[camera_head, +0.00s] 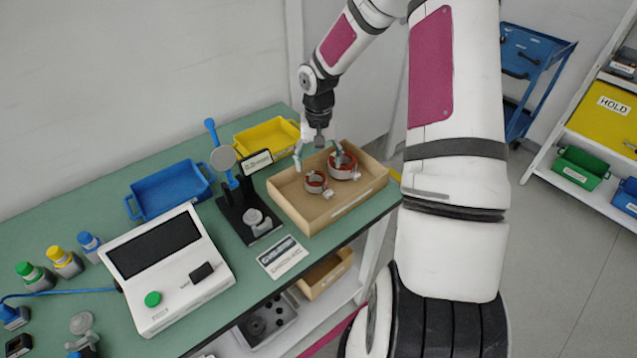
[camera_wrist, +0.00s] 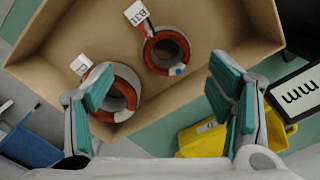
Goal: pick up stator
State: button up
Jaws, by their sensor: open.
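Two ring-shaped stators with red-brown windings and white tags sit in an open cardboard box (camera_head: 291,215). The larger stator (camera_head: 343,168) is at the back right, and the smaller stator (camera_head: 315,183) is nearer the front left. My gripper (camera_head: 318,157) is open and empty above the back part of the box, pointing down. In the wrist view, the larger stator (camera_wrist: 127,92) is close beside the left finger and partly hidden by it. The smaller stator (camera_wrist: 165,50) lies beyond the fingertips, between them in the picture. I cannot tell whether a finger touches the larger stator.
A yellow bin (camera_head: 268,137) stands behind the box, and a blue bin (camera_head: 170,190) stands to the left. A black stand (camera_head: 245,210) with a blue lever is beside the box's left wall. A white test unit (camera_head: 165,268) sits on the green table at front left.

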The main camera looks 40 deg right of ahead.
aim_at(316, 180)
jog(key=shift+w+a+f+p, duration=0.1)
jog(key=shift+a+f+p, duration=0.1)
jog(key=shift+f, duration=1.7)
jog(key=shift+w+a+f+p, duration=0.1)
jog(key=shift+a+f+p, duration=0.1)
jog(key=shift+f, duration=1.65)
jog(key=shift+c, duration=0.5)
jog(key=c, duration=1.4)
jog(key=shift+c, duration=0.2)
